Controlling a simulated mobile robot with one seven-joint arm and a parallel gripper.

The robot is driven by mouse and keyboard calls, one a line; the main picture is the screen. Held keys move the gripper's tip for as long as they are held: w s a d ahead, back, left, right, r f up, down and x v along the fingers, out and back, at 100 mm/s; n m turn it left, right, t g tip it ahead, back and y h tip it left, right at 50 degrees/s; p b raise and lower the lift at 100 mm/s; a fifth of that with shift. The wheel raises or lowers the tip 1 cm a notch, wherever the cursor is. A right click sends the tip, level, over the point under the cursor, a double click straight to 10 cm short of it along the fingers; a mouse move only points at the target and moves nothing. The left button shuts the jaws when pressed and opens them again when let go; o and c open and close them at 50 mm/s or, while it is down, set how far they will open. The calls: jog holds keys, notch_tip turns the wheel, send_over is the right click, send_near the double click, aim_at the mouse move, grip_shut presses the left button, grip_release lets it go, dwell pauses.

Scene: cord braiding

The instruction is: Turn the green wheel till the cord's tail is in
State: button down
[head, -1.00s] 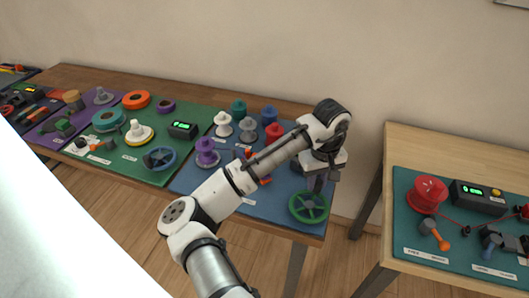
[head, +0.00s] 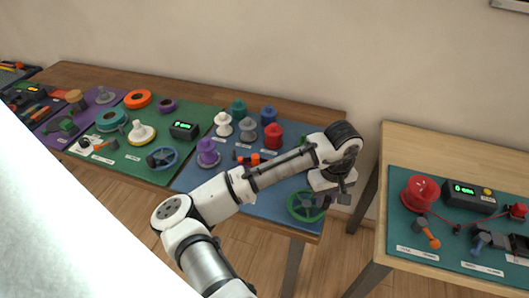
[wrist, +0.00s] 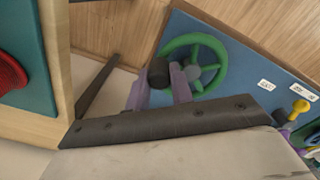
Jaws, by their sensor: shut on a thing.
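The green wheel (head: 306,206) is at the front right corner of the blue mat in the head view. In the wrist view the green wheel (wrist: 224,62) shows its rim, spokes and grey hub, with a dark round handle (wrist: 158,72) at its left side. My gripper (wrist: 160,82) has its two purple fingers on either side of this handle, shut on it. In the head view my gripper (head: 327,200) is at the wheel's right side and covers part of it. I cannot make out the cord or its tail at the wheel.
On the blue mat (head: 262,208) stand a purple spool (head: 207,153), a red spool (head: 273,137) and several others, left of and behind my arm. A second table (head: 405,258) is to the right across a gap, with a red spool (head: 421,190) and a black box (head: 468,197).

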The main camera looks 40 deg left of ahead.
jog(key=shift+s+d, duration=0.15)
jog(key=shift+s, duration=0.1)
jog(key=c, duration=1.1)
grip_release()
jog(key=shift+c, duration=0.2)
jog(key=shift+r, duration=0.1)
